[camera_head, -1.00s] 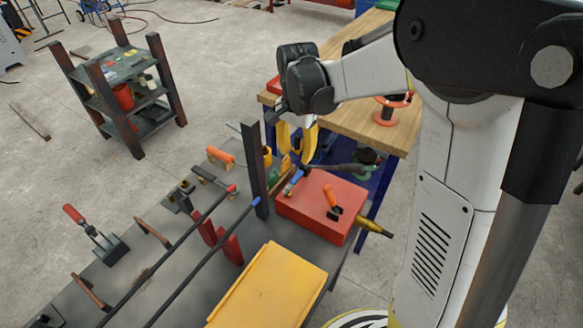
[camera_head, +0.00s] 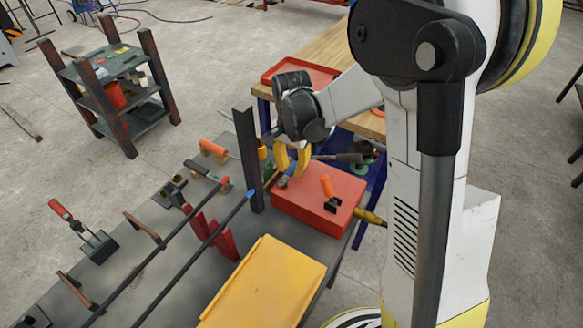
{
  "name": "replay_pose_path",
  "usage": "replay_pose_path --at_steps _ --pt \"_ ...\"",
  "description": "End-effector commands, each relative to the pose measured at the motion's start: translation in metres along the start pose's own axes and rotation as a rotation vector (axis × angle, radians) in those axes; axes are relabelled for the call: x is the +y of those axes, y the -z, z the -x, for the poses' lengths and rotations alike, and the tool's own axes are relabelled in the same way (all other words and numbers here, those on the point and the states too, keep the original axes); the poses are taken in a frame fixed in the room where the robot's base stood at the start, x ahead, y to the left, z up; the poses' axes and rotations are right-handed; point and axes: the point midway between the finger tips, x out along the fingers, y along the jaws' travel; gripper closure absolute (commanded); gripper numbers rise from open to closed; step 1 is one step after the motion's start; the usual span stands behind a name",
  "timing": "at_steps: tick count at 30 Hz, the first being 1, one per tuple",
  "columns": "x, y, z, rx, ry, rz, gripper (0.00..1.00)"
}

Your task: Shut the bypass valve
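My gripper (camera_head: 291,170) has yellow fingers that point down, with a gap between them, at the back left corner of the red box (camera_head: 342,218). A small blue-handled fitting (camera_head: 283,182) shows just under the fingertips, mostly hidden by them. I cannot tell whether the fingers touch it.
A dark upright post (camera_head: 248,160) stands close left of my gripper. Dark bars with red and blue ends, clamps and a yellow panel (camera_head: 262,285) lie on the grey bench. A wooden table (camera_head: 335,52) with a red tray (camera_head: 300,72) is behind. A shelf cart stands far left.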

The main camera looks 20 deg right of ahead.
Motion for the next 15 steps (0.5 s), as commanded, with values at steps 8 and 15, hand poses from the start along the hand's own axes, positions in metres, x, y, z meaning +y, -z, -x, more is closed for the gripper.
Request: replay_pose_path --at_steps 8,15 --pt "0.0002 -0.0001 -0.0002 0.000 0.000 0.000 1.00" --pt "0.0007 -0.0004 -0.0006 0.000 -0.001 -0.005 1.00"
